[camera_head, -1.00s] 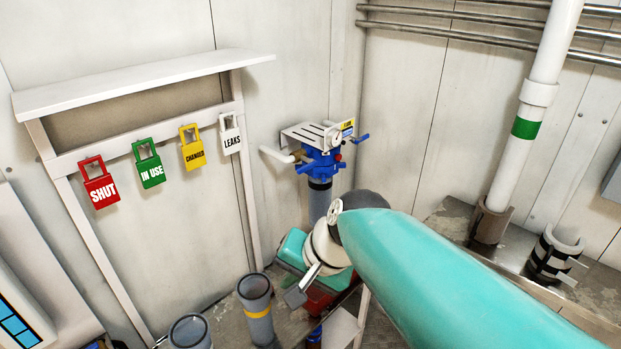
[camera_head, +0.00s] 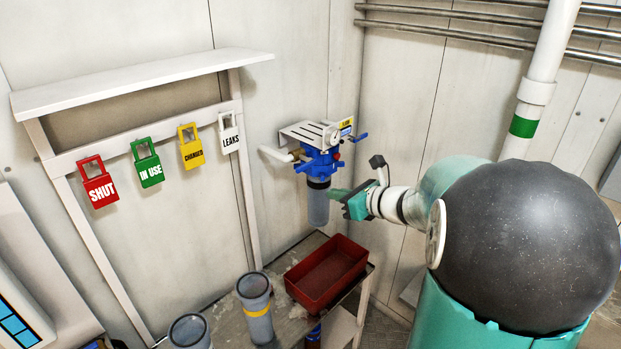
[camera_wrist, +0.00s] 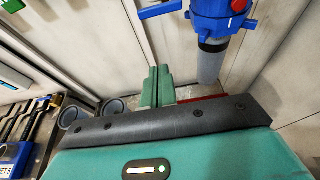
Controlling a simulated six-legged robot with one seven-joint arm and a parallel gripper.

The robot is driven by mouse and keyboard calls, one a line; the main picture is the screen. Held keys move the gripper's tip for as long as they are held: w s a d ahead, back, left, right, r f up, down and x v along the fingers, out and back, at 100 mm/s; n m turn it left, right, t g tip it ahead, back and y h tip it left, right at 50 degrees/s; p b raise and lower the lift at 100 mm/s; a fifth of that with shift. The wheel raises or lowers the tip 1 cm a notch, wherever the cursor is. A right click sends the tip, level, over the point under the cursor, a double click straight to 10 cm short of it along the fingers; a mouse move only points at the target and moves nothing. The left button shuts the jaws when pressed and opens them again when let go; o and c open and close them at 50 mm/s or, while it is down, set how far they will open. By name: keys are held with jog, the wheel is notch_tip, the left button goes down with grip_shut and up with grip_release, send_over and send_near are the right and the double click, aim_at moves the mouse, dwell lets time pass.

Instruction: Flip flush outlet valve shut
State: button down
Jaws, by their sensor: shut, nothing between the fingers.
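A blue filter head (camera_head: 322,162) with a clear grey bowl (camera_head: 318,206) under it is mounted by the far corner. A blue lever (camera_head: 361,137) sticks out on its right, and a small red knob (camera_head: 337,157) sits on its side. No label tells me which part is the flush outlet valve. My gripper (camera_head: 336,193) is just right of the bowl, below the lever, fingers together and empty. In the wrist view, the shut fingers (camera_wrist: 158,78) lie left of the bowl (camera_wrist: 210,62), apart from it in the picture; the blue head (camera_wrist: 220,25) is cut off at the top.
A red tray (camera_head: 326,270) stands on the bench below the filter. Two grey cups (camera_head: 256,305) stand to its left. Coloured tags, including SHUT (camera_head: 98,184), hang from a rail on the left wall. A white pipe (camera_head: 540,70) runs up the right side.

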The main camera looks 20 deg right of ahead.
aim_at(304, 165)
jog(key=w+a, duration=0.3)
jog(key=w, duration=0.5)
jog(key=shift+w+a+r, duration=0.3)
jog(key=shift+w, duration=0.1)
